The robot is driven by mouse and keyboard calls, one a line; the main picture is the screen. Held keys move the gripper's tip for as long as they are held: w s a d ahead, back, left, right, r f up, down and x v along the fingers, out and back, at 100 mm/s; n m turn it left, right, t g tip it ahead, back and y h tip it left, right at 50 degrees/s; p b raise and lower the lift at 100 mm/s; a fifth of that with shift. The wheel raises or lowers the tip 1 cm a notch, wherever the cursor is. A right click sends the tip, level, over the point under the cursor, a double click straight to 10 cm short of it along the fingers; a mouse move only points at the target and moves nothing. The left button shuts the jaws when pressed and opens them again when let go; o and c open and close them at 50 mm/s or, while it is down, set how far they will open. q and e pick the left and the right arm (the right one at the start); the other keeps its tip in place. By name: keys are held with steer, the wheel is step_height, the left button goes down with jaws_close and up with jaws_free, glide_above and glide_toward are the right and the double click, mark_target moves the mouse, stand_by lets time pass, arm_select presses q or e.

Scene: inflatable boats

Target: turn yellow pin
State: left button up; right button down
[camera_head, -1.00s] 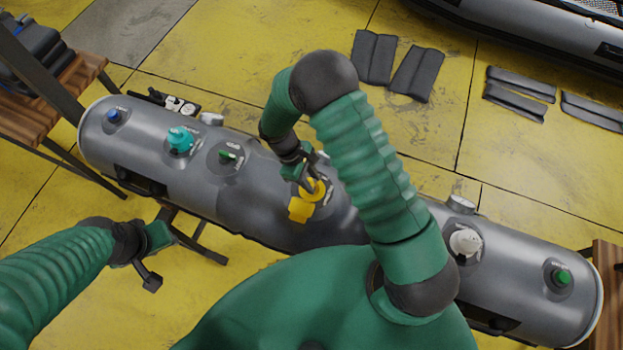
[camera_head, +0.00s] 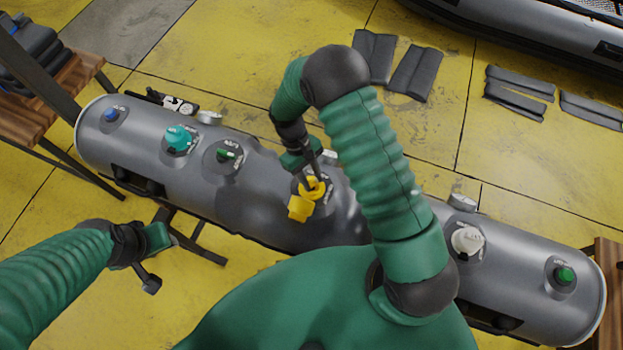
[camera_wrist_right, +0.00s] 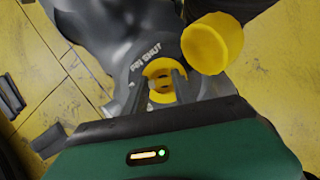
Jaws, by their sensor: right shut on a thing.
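The yellow pin (camera_head: 313,188) sits on the top of a grey inflatable tube (camera_head: 262,200), with a yellow cap (camera_head: 300,208) hanging beside it. In the right wrist view the pin (camera_wrist_right: 160,90) is a yellow ring beside the printed words "PIN SHUT", and the round cap (camera_wrist_right: 212,43) lies to its upper right. My right gripper (camera_head: 312,180) reaches down from above and is shut on the pin; its fingers (camera_wrist_right: 171,88) stand at the ring's middle. My left gripper (camera_head: 152,268) is away from the tube at lower left; its finger gap is not clear.
The tube also carries a blue valve (camera_head: 111,114), a teal cap (camera_head: 178,139), a green valve (camera_head: 227,153), a white cap (camera_head: 466,240) and another green valve (camera_head: 565,275). Wooden stands (camera_head: 80,82) flank its ends. Dark pads (camera_head: 415,74) lie on the yellow floor beyond.

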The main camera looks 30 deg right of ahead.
steer(key=m+y, duration=0.1)
steer(key=m, duration=0.2)
steer(key=m+y, duration=0.1)
steer(key=m, duration=0.2)
steer(key=shift+w+d+m+b, duration=0.2)
steer(key=shift+m+b, duration=0.1)
steer(key=shift+b, duration=0.1)
steer(key=m+y, duration=0.1)
steer(key=m, duration=0.1)
steer(key=m+t, duration=0.1)
steer(key=m, duration=0.1)
steer(key=m+y, duration=0.1)
steer(key=m, duration=0.1)
steer(key=shift+s+d+t+y, duration=0.1)
steer(key=shift+s+t+y, duration=0.15)
steer(key=shift+t+y, duration=0.05)
steer(key=c, duration=1.4)
jaws_free()
steer(key=o, duration=0.4)
